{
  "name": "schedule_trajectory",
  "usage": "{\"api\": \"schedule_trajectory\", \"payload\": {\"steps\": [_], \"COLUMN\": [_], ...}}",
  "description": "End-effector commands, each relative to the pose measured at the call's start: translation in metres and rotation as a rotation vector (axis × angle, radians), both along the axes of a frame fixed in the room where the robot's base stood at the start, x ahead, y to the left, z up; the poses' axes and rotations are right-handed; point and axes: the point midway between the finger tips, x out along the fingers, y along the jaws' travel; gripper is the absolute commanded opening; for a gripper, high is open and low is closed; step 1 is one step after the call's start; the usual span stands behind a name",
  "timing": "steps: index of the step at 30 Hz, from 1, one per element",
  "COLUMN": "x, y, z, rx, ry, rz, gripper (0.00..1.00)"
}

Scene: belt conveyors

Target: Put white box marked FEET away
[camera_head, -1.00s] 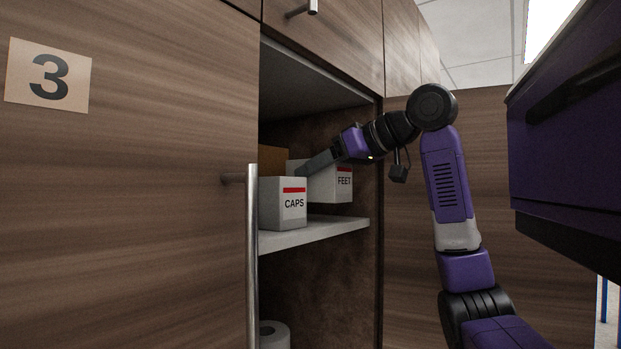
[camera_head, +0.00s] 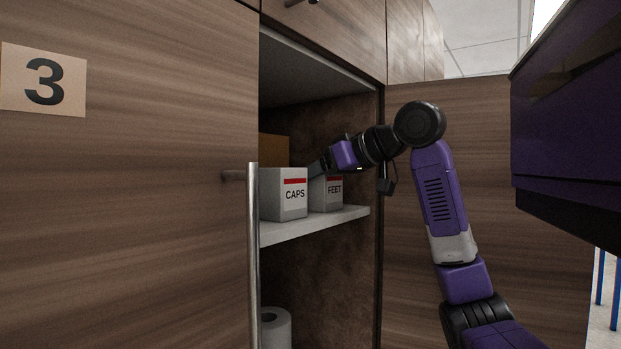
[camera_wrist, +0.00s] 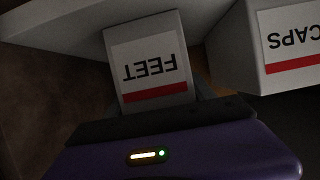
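The white box marked FEET (camera_head: 326,195) is upright on the cupboard shelf (camera_head: 316,225), right of the white box marked CAPS (camera_head: 284,194) and a little farther back. In the wrist view the FEET box (camera_wrist: 151,66) appears upside down, directly in front of my gripper, with its label and red stripe facing the camera. My gripper (camera_head: 318,167) reaches into the cupboard at the top of the FEET box.
A brown box (camera_head: 273,148) stands behind the CAPS box. A white roll (camera_head: 275,328) stands in the lower compartment. The cupboard door with a metal handle (camera_head: 253,260) is at the left, beside the opening. A wooden panel (camera_head: 520,200) is at the right.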

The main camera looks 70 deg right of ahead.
Motion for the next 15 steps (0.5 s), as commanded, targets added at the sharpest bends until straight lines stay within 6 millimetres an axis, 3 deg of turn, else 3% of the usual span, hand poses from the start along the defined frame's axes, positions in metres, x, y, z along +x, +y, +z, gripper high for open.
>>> {"api": "schedule_trajectory", "payload": {"steps": [1, 3, 15], "x": [0.0001, 0.0001, -0.0022], "y": [0.0001, 0.0001, 0.0004], "z": [0.0001, 0.0002, 0.0040], "rx": [0.000, 0.000, -0.002], "ry": [0.000, 0.000, -0.001], "rz": [0.000, 0.000, -0.001], "gripper": [0.71, 0.83, 0.83]}}
